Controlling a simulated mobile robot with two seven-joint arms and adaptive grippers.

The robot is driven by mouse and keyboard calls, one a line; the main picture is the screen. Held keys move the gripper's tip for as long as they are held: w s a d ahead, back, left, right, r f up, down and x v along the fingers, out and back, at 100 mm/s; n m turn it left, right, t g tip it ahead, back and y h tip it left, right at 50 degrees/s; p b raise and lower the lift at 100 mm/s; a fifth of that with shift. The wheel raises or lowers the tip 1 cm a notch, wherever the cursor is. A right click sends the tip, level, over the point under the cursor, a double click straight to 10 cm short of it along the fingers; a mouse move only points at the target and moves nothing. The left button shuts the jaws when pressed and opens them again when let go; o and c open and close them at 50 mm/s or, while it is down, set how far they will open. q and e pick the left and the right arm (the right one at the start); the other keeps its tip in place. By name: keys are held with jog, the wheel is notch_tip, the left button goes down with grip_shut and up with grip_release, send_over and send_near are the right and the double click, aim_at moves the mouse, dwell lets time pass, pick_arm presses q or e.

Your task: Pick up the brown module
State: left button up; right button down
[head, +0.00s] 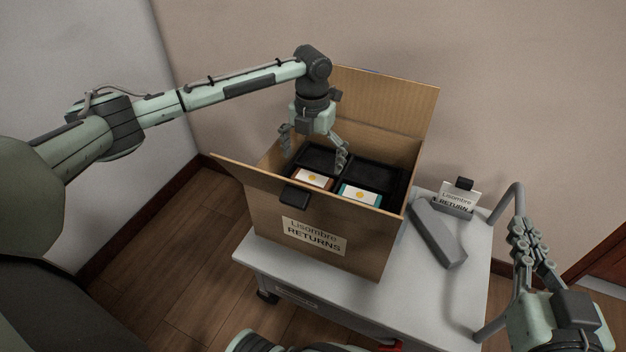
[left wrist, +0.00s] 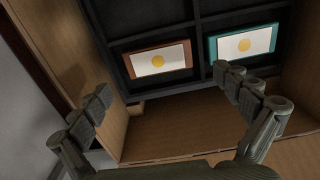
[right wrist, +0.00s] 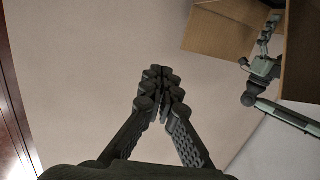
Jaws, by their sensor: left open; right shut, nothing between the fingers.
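The brown module (head: 312,178) has a white face with a yellow dot. It lies in a front compartment of the black divided tray inside the cardboard box (head: 262,215); it also shows in the left wrist view (left wrist: 157,60). A teal module (head: 360,195) sits in the compartment to its right, and it shows in the left wrist view (left wrist: 246,44). My left gripper (head: 314,158) is open, pointing down over the box, with its fingers spread above the modules and nothing between them. My right gripper (head: 524,243) is shut and empty, off the cart's right side.
The box stands open on a grey cart (head: 450,300), its flaps sticking out. The black tray (left wrist: 215,75) has empty compartments behind the modules. The cart's front right is clear.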

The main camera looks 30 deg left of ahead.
aim_at(312, 178)
pick_arm(q)
notch_tip(312, 178, down, 5)
jog(key=shift+w+a+b, duration=0.15)
jog(key=shift+b, duration=0.35)
jog(key=c, duration=1)
pick_arm(e)
jog(key=r+t, duration=0.1)
jog(key=a+r+y, duration=0.1)
jog(key=r, duration=0.1)
jog(key=a+r+t, duration=0.1)
jog(key=r, duration=0.1)
jog(key=shift+s+r+t+y, duration=0.25)
jog(key=shift+s+t+y, duration=0.05)
jog(key=shift+y, duration=0.1)
pick_arm(q)
jog(key=shift+c, duration=0.2)
